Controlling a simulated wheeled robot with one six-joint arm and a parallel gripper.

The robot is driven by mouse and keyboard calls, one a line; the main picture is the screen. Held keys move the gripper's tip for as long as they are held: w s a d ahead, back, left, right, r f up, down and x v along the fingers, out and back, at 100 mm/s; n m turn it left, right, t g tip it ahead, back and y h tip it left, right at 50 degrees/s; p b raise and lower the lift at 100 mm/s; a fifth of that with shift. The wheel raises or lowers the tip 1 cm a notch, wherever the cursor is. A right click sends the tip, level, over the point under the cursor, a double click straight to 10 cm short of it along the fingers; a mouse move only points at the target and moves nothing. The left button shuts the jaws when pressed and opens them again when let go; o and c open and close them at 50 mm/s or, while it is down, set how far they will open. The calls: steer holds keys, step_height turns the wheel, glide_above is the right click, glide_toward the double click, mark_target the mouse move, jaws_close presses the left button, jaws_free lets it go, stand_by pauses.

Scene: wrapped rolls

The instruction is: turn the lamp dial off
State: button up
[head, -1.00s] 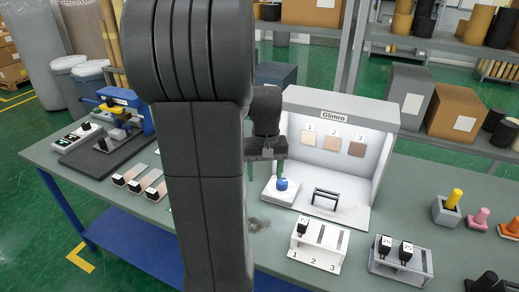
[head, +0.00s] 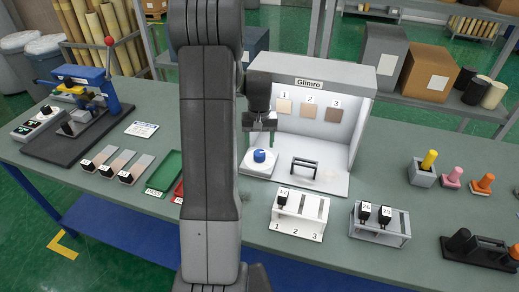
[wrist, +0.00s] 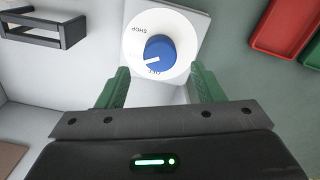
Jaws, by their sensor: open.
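The lamp dial is a blue knob (head: 260,155) on a round white plate, on a white base at the left front of the Glimro light booth (head: 311,75). My gripper (head: 259,134) hangs above the dial, pointing down. In the wrist view its green fingers (wrist: 159,72) are apart and empty, one on each side below the knob, not visibly touching it.
A small black stand (head: 306,166) is inside the booth, right of the dial. A white numbered rack (head: 300,217) stands in front. Green (head: 164,172) and red trays lie left, partly behind my arm. A second rack (head: 380,222) is at right.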

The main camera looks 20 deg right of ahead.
mark_target(260, 152)
steer(key=shift+f+p, duration=0.3)
steer(key=shift+f, duration=2.1)
steer(key=c, duration=1)
